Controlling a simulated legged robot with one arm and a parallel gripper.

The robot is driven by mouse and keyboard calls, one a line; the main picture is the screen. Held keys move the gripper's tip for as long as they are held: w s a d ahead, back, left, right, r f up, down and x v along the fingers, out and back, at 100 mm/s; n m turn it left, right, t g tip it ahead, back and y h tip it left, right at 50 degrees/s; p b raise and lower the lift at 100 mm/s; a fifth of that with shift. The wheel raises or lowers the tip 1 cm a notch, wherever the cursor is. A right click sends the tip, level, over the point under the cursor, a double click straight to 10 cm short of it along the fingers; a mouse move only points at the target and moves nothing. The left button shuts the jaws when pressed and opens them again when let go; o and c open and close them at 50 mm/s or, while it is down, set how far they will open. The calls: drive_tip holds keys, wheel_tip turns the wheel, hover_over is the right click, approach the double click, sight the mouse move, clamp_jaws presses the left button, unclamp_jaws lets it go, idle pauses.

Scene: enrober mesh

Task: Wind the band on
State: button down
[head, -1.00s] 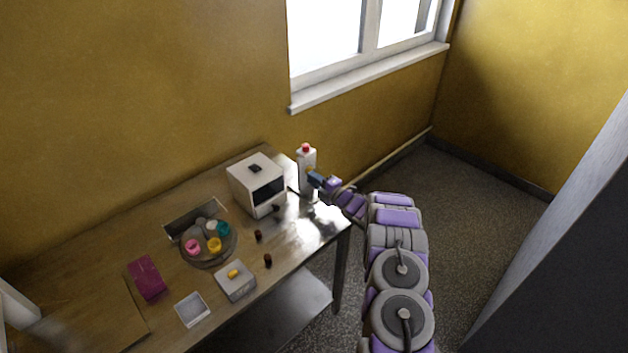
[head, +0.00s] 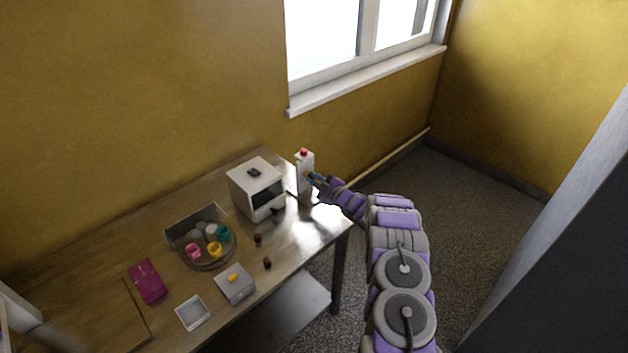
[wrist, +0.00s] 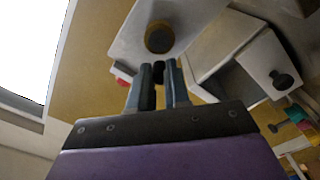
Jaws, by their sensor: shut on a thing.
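A tall white unit with a red cap (head: 304,163) stands at the right end of the table. In the wrist view its white face (wrist: 200,22) carries a round amber disc (wrist: 159,39) with a dark rim. My gripper (head: 311,177) reaches this unit from the right. In the wrist view, my gripper's blue-grey fingers (wrist: 160,68) are shut on a small dark piece just in front of the disc. The fingers hide most of that piece, so I cannot tell its shape. I cannot make out a band.
A white box with a dark front (head: 256,190) stands just left of the unit; its dark knob shows in the wrist view (wrist: 282,80). A round tray (head: 225,262) holds several coloured spools.

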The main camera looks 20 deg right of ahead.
drive_tip(key=shift+s+d+f, duration=0.1)
drive_tip(key=shift+f, duration=0.15)
drive_tip(key=c, duration=1.3)
unclamp_jaws()
drive_tip(key=shift+d+f, duration=0.1)
drive_tip(key=shift+o, duration=1)
drive_tip(key=shift+d, duration=0.1)
drive_tip(key=v, duration=1.7)
drive_tip(key=shift+p, duration=0.35)
